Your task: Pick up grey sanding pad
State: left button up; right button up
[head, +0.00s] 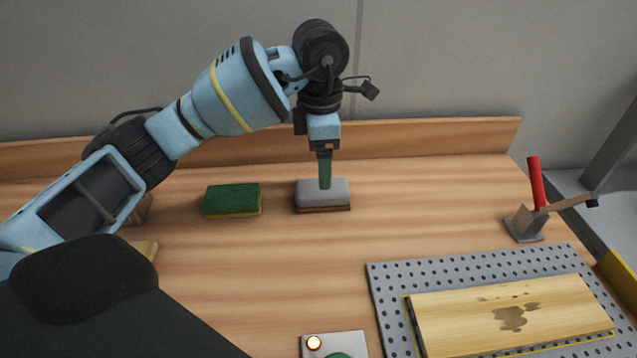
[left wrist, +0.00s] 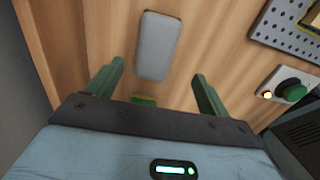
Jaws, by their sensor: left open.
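The grey sanding pad (head: 337,193) is a grey block on a brown base, lying on the wooden bench towards the back. In the left wrist view, the pad (left wrist: 157,45) shows as a grey rounded rectangle. My left gripper (head: 325,184) points down, with its green fingers at or just above the pad in the head view. In the left wrist view, the gripper (left wrist: 157,70) is open, its fingers apart on either side of the pad's near end. I cannot tell whether they touch it. My right gripper is not in view.
A green-topped sponge block (head: 232,198) lies left of the pad. A perforated grey plate (head: 385,290) with a stained wooden board (head: 510,312) is at the front right. A red-handled clamp (head: 537,190) stands at its back corner. A button box (head: 350,341) sits at the front.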

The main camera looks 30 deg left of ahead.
aim_at(322, 194)
pick_arm(q)
jog(key=shift+w+a+r, duration=0.15)
jog(key=shift+w+r, duration=0.05)
jog(key=shift+w, duration=0.15)
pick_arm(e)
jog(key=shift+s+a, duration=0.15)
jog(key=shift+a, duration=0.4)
pick_arm(q)
jog(key=shift+s+f, duration=0.1)
jog(key=shift+f, duration=0.7)
jog(key=shift+w+f, duration=0.2)
jog(key=shift+f, duration=2.9)
jog(key=c, duration=1.1)
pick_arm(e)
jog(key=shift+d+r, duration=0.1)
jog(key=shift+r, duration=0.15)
pick_arm(q)
jog(key=shift+r, duration=0.15)
